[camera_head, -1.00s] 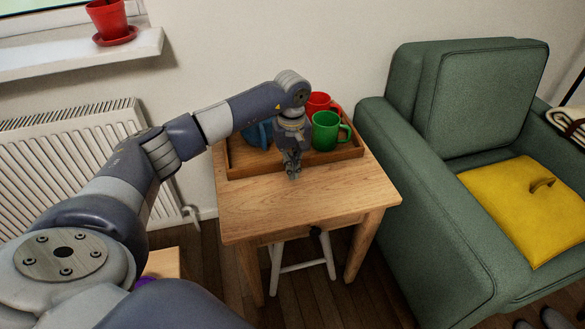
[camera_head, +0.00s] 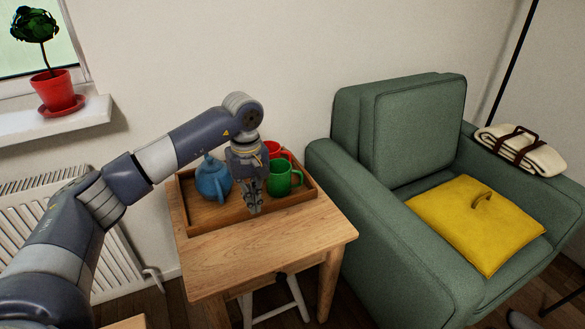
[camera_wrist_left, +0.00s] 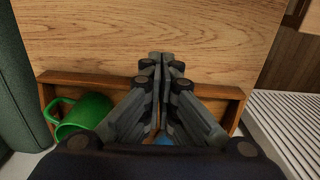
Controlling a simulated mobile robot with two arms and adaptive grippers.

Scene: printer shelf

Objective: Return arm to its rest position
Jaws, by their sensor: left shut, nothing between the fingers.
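My left arm comes in from the left in the head view and bends down over the wooden side table (camera_head: 300,246). My left gripper (camera_head: 253,209) points down with its fingers together and empty, in front of the wooden tray's middle. The left wrist view also shows the closed fingers (camera_wrist_left: 162,60) over the tray's edge and bare tabletop. The tray (camera_head: 205,228) holds a blue teapot (camera_head: 212,180), a green mug (camera_head: 285,178) and a red mug (camera_head: 273,149), the red one partly hidden. My right gripper is not in view.
A green armchair (camera_head: 410,125) with a yellow cushion (camera_head: 475,232) stands to the right of the table. A white radiator (camera_head: 30,215) and a windowsill (camera_head: 70,125) with a potted plant (camera_head: 55,90) are at the left. The tabletop's front part is clear.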

